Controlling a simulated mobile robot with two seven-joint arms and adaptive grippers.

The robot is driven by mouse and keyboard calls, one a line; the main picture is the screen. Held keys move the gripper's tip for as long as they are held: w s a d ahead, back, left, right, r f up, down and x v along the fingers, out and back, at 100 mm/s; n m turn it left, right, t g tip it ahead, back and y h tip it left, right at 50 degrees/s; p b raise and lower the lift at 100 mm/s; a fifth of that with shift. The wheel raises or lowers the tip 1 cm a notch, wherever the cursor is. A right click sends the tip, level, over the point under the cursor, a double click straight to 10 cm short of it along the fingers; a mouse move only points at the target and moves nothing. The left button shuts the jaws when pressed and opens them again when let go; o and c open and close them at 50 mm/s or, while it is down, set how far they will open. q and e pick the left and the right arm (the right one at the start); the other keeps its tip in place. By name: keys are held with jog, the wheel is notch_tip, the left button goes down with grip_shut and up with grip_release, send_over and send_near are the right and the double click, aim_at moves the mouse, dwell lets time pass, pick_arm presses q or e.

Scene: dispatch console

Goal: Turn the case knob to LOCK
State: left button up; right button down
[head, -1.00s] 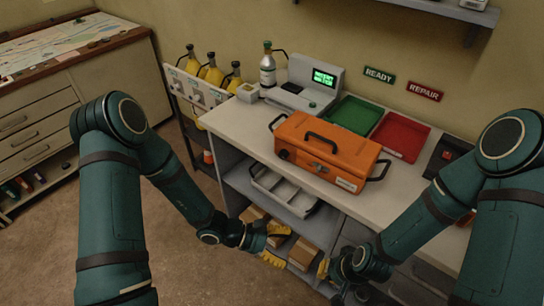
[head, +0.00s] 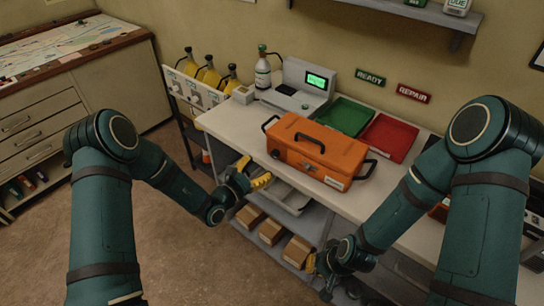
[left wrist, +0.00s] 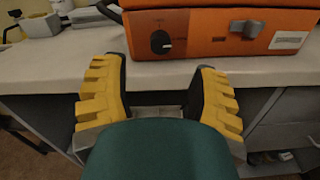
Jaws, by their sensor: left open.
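The orange case (head: 318,152) stands on the light worktop, its front towards me. Its black round knob (left wrist: 160,42) is on the left of the front face in the left wrist view. The knob carries a pale mark, and the lettering beside it is too small to read. My left gripper (head: 257,180) is at the worktop's front edge, below and in front of the case. In the left wrist view its yellow fingers (left wrist: 157,90) are wide apart with nothing between them, and the knob lies beyond them. My right gripper (head: 313,263) is low by the shelves, partly hidden by its own arm.
A grey latch (left wrist: 250,27) sits right of the knob. The green tray (head: 344,116) and red tray (head: 389,138) lie behind the case. A grey tray (head: 288,199) and several cardboard boxes (head: 272,232) are on the shelves below. The worktop edge (left wrist: 40,82) runs under the fingers.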

aim_at(273, 156)
pick_arm(q)
jog(key=x, duration=0.7)
jog(key=shift+d, duration=0.1)
jog(key=shift+o, duration=0.3)
grip_shut()
